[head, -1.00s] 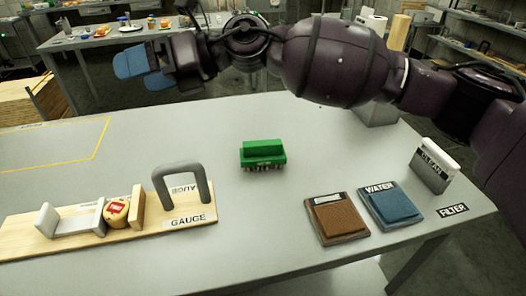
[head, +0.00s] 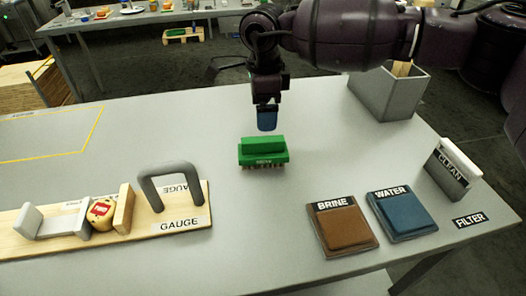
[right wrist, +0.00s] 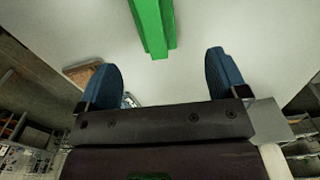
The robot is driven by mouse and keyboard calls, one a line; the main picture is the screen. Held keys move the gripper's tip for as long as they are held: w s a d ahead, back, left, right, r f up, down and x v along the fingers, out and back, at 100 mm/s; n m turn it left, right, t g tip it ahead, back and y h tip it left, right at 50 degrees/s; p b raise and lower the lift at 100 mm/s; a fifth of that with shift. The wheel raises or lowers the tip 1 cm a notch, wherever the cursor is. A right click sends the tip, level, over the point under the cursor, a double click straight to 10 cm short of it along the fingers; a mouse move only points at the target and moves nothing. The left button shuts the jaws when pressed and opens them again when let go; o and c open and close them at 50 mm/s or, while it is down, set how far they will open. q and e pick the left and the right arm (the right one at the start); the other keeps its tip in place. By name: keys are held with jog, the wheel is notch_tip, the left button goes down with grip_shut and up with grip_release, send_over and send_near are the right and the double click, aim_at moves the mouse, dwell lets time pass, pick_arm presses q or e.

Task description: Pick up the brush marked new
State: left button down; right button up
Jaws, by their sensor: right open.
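A green brush (head: 263,153) stands bristles down on the grey table, with a raised green grip on top. My left gripper is not in view.
A wooden gauge board (head: 150,222) with a grey arch (head: 172,182) lies at left. The BRINE pad (head: 340,228) and WATER pad (head: 402,212) lie at front right, near the CLEAN holder (head: 447,175). A grey bin (head: 390,95) stands at back right. Table around the brush is clear.

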aim_at(263, 139)
notch_tip(263, 139, down, 5)
jog(key=shift+r+b, duration=0.1)
jog(key=shift+b, duration=0.2)
jog(key=shift+s+a+f, duration=0.1)
jog(key=shift+s+f, duration=0.1)
jog(key=shift+f, duration=0.5)
jog(key=f, duration=0.3)
jog(key=shift+s+f, duration=0.25)
jog(key=shift+f+b, duration=0.3)
jog(key=shift+f, duration=0.15)
jog(key=shift+r, duration=0.1)
jog(key=c, duration=1.1)
jog(key=shift+r, duration=0.15)
